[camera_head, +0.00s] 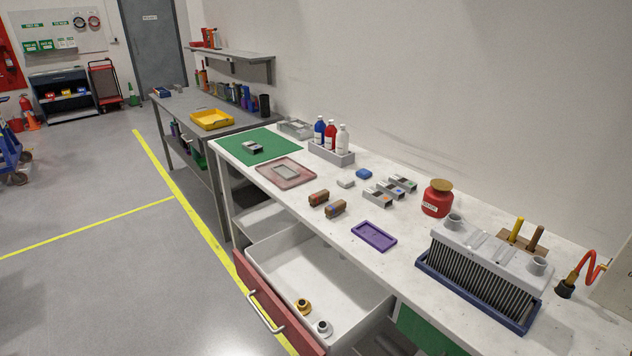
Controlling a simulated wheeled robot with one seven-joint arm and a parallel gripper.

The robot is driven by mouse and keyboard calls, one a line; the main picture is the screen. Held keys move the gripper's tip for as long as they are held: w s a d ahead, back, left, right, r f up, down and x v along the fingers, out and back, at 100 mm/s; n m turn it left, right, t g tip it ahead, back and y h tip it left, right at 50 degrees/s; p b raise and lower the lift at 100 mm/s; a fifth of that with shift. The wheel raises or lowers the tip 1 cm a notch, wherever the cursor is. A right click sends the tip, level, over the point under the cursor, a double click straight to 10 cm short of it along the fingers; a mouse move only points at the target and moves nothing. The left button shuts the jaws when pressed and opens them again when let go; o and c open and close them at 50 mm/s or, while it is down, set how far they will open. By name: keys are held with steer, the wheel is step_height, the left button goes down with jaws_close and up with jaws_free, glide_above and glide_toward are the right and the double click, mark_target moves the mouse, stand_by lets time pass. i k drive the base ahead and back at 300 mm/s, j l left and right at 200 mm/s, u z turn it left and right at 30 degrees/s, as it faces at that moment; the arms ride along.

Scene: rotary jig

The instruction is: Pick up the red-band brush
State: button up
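Two small brown, block-shaped pieces that look like brushes lie side by side near the front edge of the white bench (290,205), above the open drawer. The left one (319,197) seems to carry a reddish mark and looks like the red-band brush, though the band is too small to be sure. The right one (336,209) shows a blue mark. Both are uncovered, with nothing touching them from above. My gripper is not in view.
A purple tray (374,236) lies right of the brown blocks. Grey blocks (379,195) and a red jar (437,198) stand behind. A finned grey unit in a blue tray (472,305) fills the right. An open drawer (258,302) juts out below the front edge, holding two small parts.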

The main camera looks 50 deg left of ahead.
mark_target(315, 199)
steer(key=j, duration=2.5)
steer(key=i+j, duration=0.1)
steer(key=j, duration=2.35)
